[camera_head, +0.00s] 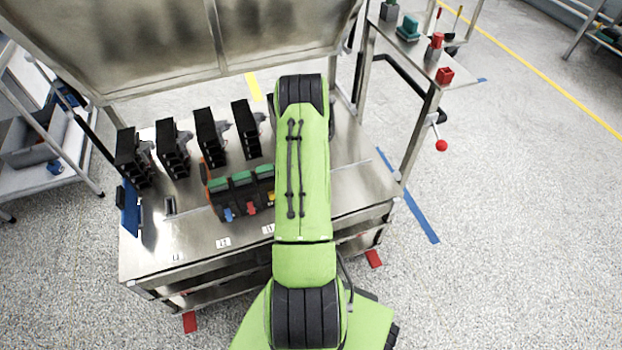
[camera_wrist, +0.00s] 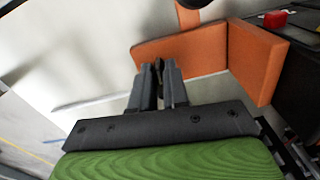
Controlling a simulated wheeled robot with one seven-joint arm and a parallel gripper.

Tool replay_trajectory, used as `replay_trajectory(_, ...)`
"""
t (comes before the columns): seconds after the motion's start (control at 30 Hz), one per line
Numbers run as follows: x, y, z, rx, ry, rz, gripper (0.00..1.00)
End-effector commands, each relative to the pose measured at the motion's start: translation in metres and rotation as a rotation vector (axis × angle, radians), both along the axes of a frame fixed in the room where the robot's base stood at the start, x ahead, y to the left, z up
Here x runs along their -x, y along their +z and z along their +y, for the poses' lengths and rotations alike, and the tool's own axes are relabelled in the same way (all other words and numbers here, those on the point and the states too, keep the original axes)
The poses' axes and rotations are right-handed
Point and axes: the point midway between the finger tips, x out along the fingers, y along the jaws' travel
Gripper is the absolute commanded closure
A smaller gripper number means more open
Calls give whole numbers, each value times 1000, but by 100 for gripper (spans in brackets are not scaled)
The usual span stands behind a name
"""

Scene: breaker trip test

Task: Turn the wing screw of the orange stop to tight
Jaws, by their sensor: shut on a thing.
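The orange stop (camera_wrist: 255,62) fills the upper right of the wrist view, with one upright plate and a lower part (camera_wrist: 205,52) reaching left. My gripper (camera_wrist: 159,68) is at this lower part, its two dark fingers close together. A small dark piece between the fingertips, the wing screw (camera_wrist: 158,65), is mostly hidden by them. How far it is turned cannot be seen. In the head view my green arm covers the gripper and the place where it works.
A metal bench (camera_head: 350,190) carries several black breakers (camera_head: 208,138) and a row of dark blocks with green tops (camera_head: 242,178). A black device with a red part (camera_wrist: 275,18) is beside the stop. A side shelf (camera_head: 410,45) stands at the right.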

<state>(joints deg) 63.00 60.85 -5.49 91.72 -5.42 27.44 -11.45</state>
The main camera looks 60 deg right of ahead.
Motion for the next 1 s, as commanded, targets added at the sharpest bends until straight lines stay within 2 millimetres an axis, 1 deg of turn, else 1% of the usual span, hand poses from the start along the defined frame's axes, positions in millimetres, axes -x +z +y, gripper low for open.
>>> replay_trajectory(0.17,-1,0,0,2,-137,0,100)
replay_trajectory(1.0,-8,0,1,2,-935,-2,100)
